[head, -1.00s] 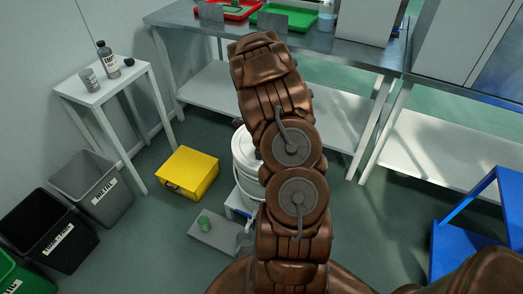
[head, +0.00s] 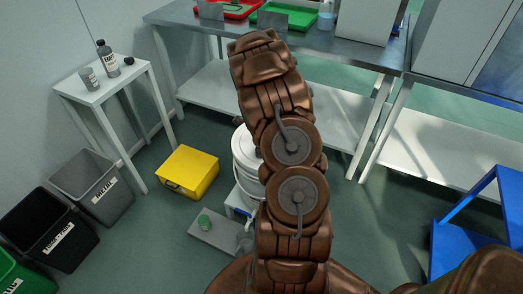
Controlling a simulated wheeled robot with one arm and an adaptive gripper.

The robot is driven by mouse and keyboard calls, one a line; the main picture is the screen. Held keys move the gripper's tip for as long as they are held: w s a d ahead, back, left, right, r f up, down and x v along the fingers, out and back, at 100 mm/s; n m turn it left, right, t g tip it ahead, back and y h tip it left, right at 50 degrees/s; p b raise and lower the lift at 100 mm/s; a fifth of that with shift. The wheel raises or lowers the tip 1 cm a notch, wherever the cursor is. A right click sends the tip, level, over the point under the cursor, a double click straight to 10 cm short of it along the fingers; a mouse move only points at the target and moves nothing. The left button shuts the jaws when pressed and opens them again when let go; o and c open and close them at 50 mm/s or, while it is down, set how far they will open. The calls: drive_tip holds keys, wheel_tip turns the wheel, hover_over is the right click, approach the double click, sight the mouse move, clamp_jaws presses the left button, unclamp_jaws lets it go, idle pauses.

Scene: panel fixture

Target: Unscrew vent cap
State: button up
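No part can be made out for certain as the vent cap. A small green round piece (head: 203,221) stands on a flat grey plate (head: 212,238) on the floor, left of my arm; whether it is the cap I cannot tell. A small black round piece (head: 129,61) lies on the white side table. My brown arm rises through the middle of the head view and hides what is behind it. My gripper does not show.
A white bucket (head: 242,150) is partly behind my arm. A yellow case (head: 188,172) and bins (head: 92,187) stand on the floor at left. The white side table (head: 88,92) holds bottles. A steel bench (head: 180,15) with red and green trays is behind. A blue frame (head: 470,215) is at right.

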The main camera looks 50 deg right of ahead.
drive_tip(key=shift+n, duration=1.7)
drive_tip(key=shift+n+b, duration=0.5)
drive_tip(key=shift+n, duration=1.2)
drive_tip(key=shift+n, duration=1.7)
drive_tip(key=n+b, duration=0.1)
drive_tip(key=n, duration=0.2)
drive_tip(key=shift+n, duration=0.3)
